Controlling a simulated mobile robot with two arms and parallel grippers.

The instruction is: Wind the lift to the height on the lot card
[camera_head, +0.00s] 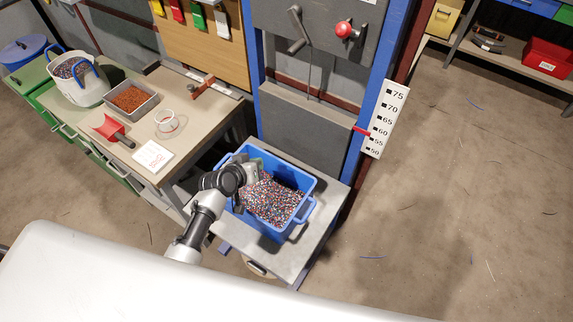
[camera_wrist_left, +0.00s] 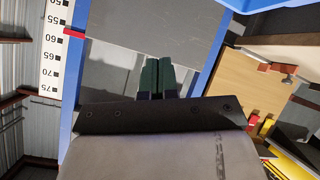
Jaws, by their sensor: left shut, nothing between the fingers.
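The lift stands between blue posts, with a grey panel bearing a grey crank handle (camera_head: 297,30) and a red knob (camera_head: 347,30). A white scale (camera_head: 385,120) runs from 50 to 75; its red pointer (camera_head: 361,130) sits between 55 and 60. The pointer (camera_wrist_left: 73,32) and scale (camera_wrist_left: 48,48) also show inverted in the left wrist view. The lot card (camera_head: 153,157) lies on the bench; its writing is too small to read. My left gripper (camera_head: 254,170) is over the blue crate's left part, away from the crank; its fingers (camera_wrist_left: 158,78) are shut and empty.
The blue crate (camera_head: 309,200) of mixed granulate stands on a grey platform (camera_head: 322,222). The bench at left holds a white bucket (camera_head: 88,95), a grey tray (camera_head: 143,112), a red scoop (camera_head: 110,128) and a clear-sided dish (camera_head: 168,124). Open floor lies to the right.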

